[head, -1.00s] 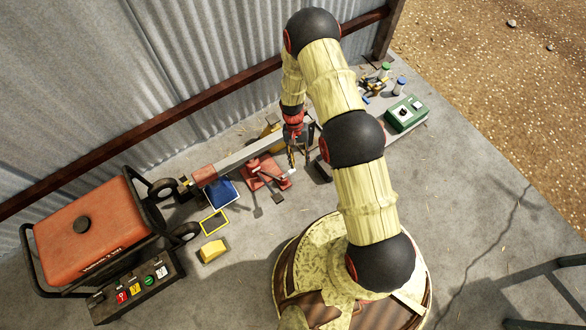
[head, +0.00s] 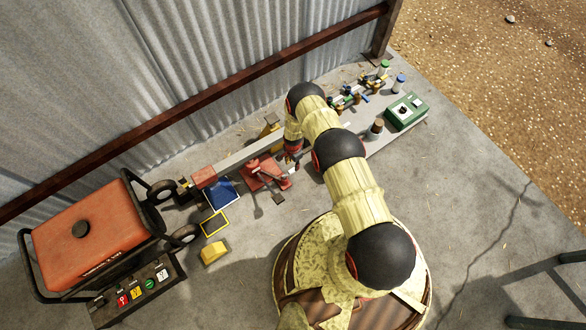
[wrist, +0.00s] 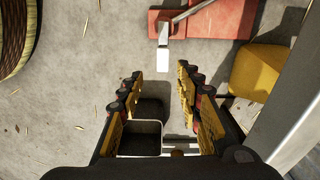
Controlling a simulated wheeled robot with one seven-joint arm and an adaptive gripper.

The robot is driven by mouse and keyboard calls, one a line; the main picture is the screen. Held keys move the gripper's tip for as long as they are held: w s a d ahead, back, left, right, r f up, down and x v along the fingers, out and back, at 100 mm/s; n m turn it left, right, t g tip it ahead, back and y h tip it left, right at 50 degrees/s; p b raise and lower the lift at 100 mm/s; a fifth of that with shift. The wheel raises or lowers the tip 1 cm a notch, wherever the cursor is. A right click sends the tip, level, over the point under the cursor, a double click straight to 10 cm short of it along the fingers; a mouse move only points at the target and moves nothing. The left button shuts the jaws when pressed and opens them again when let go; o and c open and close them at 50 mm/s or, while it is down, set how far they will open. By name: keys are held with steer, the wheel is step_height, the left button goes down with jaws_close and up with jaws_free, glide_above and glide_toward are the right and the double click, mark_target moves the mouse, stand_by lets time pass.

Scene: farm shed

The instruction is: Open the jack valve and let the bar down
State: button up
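The red jack (head: 262,172) stands on the concrete under the bar. In the wrist view its red body (wrist: 225,20) shows at the top, with a grey lever (wrist: 178,20) ending in a white tip (wrist: 163,57). The long grey bar (head: 240,157), with a red end, runs above the jack; it shows as a pale beam (wrist: 290,110) at right in the wrist view. My gripper (wrist: 158,80) is open and empty, its fingertips apart, just short of the white tip in that picture. In the head view my arm mostly hides it. I cannot tell which part is the valve.
An orange generator (head: 90,228) stands at left. A blue tray (head: 222,194) and a yellow block (head: 213,252) lie near the jack. A green box (head: 406,112) and small bottles stand at right. The corrugated wall (head: 170,80) is behind.

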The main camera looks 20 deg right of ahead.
mark_target(293, 170)
steer(key=shift+w, duration=0.25)
steer(key=shift+f+m, duration=0.2)
steer(key=shift+m, duration=0.1)
steer(key=shift+f+b, duration=1.7)
steer(key=shift+f, duration=1.9)
steer(key=shift+c, duration=0.8)
steer(key=c, duration=0.7)
jaws_close()
